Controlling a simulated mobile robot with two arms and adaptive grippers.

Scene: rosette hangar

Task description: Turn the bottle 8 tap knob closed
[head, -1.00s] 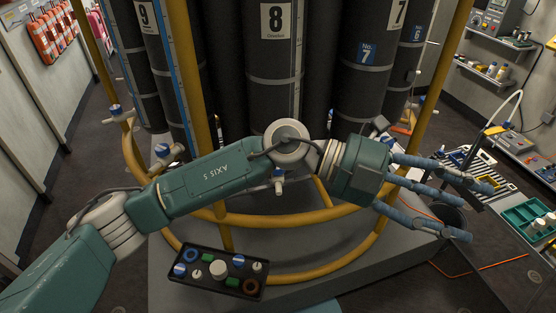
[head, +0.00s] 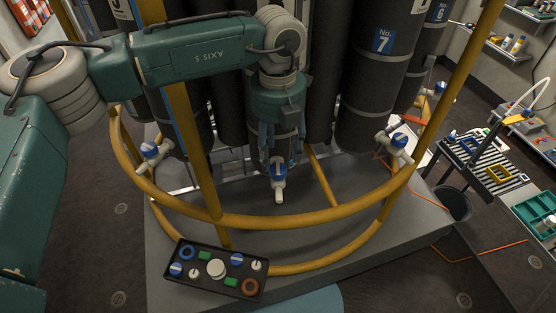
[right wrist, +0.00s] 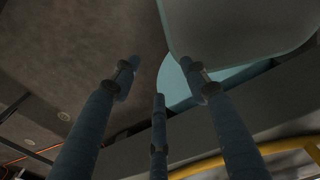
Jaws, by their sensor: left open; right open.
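The bottle 8 tap (head: 279,186) stands at the middle of the head view, low in front of the central dark bottle. Its blue knob (head: 278,169) has a white stripe that looks close to upright. The bottle's number is hidden behind my arm. My left gripper (head: 281,150) points down just above the knob, with its blue fingers spread to either side. I cannot tell whether they touch it. My right gripper (right wrist: 160,78) is open and empty in the right wrist view, over the floor and a grey surface. It is not in the head view.
A yellow ring rail (head: 290,221) curves in front of the bottles, with uprights at left and right. Other blue-knobbed taps (head: 150,150) stand at both sides. A striped bench (head: 492,168) is at right.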

